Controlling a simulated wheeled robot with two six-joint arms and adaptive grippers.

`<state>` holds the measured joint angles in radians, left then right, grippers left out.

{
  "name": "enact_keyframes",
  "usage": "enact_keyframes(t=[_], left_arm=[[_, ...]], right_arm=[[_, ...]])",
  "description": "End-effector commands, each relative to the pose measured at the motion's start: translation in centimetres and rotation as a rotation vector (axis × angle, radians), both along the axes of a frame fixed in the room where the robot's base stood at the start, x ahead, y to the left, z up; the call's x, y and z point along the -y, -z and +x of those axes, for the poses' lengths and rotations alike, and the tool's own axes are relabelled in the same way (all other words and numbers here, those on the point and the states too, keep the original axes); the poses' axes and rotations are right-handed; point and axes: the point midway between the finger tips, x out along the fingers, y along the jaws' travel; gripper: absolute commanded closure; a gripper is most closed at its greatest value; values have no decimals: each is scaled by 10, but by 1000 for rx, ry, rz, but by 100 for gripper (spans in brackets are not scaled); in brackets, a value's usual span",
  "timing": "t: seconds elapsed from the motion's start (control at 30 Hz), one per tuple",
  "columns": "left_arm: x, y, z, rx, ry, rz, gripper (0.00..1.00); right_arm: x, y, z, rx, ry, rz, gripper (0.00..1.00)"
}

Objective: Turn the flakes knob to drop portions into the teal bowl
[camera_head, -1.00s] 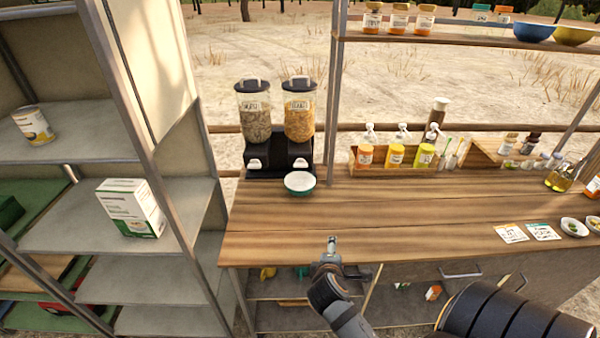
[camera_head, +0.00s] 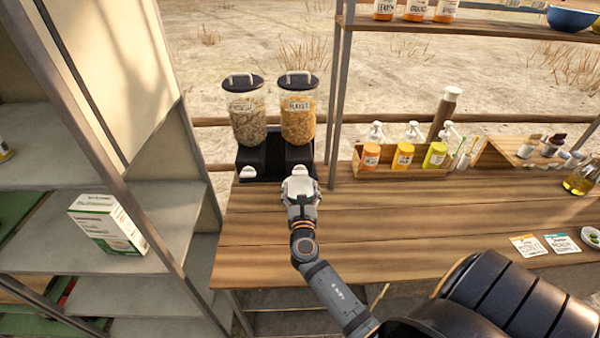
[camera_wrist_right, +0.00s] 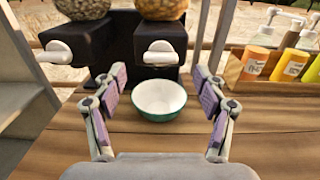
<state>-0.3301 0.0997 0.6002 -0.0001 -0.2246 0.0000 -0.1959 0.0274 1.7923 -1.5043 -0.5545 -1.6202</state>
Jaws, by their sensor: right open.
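The flakes dispenser (camera_head: 298,118) with orange flakes stands at the back of the counter, right of a muesli-like dispenser. Its white flakes knob (camera_wrist_right: 160,54) shows in the right wrist view on the black base, above the bowl. The teal bowl (camera_wrist_right: 159,99), white inside, stands empty on the counter below that knob. In the head view my right gripper (camera_head: 300,194) covers much of the bowl. In the right wrist view the right gripper (camera_wrist_right: 156,92) is open, its purple-padded fingers on either side of the bowl's picture, holding nothing. My left gripper is not in view.
The second dispenser (camera_head: 246,122) has its own white knob (camera_wrist_right: 60,50) to the left. A wooden box with pump bottles (camera_head: 403,163) stands to the right. A shelf unit with a carton (camera_head: 106,224) is at left. The middle of the counter (camera_head: 400,210) is clear.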

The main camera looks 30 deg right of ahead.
Motion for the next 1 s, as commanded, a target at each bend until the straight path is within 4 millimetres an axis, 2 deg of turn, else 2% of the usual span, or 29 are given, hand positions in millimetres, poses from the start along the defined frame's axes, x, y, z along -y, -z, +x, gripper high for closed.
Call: enact_keyframes(t=[0.07, 0.2, 0.3, 0.43, 0.63, 0.77, 1.0], left_arm=[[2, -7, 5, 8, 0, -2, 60], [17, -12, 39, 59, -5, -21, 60], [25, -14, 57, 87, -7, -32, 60], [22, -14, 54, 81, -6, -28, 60], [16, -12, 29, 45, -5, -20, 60], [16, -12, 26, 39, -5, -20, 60], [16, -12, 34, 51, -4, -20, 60]], right_arm=[[10, -4, 15, 2, 0, -3, 28], [22, -3, 36, 1, 1, -2, 28], [27, -1, 44, 1, 1, 1, 28], [30, -1, 48, 1, 2, 2, 28], [30, 0, 48, 0, 2, 2, 28], [30, 0, 48, 0, 2, 2, 45], [30, 0, 48, 0, 2, 2, 77]])
